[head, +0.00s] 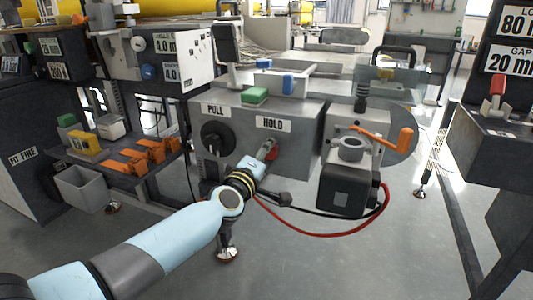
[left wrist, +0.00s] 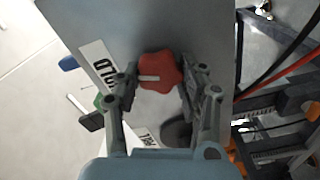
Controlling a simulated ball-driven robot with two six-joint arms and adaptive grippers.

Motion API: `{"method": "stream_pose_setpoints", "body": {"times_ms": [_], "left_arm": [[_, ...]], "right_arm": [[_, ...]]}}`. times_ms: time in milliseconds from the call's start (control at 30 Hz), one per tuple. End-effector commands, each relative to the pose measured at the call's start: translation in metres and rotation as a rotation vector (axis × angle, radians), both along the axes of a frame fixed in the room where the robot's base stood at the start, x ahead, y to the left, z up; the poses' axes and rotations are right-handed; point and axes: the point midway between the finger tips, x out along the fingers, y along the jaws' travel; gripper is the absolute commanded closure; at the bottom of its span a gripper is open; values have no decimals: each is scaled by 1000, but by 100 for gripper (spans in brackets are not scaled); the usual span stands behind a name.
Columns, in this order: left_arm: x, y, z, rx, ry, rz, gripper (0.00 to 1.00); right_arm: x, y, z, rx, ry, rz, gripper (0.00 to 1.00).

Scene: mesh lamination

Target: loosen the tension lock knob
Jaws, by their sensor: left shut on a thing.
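The tension lock knob is a red lobed knob (left wrist: 160,72) with a white mark, on the grey front panel under the HOLD label (head: 273,125). In the left wrist view it sits between the two fingers of my left gripper (left wrist: 158,80), which is shut on it. My right gripper is in neither view.
A black round dial (head: 216,138) under the PULL label (head: 215,110) is left of the knob. To the right are an orange crank handle (head: 384,133) and a black motor box (head: 348,190) with a red cable (head: 340,234). Orange clamps (head: 150,150) lie on a left shelf.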

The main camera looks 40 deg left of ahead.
Motion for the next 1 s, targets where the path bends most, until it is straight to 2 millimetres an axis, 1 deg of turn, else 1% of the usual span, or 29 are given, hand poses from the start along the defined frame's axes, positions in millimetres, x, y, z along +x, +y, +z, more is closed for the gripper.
{"method": "stream_pose_setpoints", "body": {"times_ms": [200,433,700,1000], "left_arm": [[-1,0,-2,-164,-37,1,92],[-1,0,-3,-284,-66,1,92],[-1,0,-3,-349,-82,1,92],[-1,0,-3,-360,-84,1,92]], "right_arm": [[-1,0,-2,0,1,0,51],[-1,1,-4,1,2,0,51],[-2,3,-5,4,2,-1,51],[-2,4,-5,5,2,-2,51]]}}
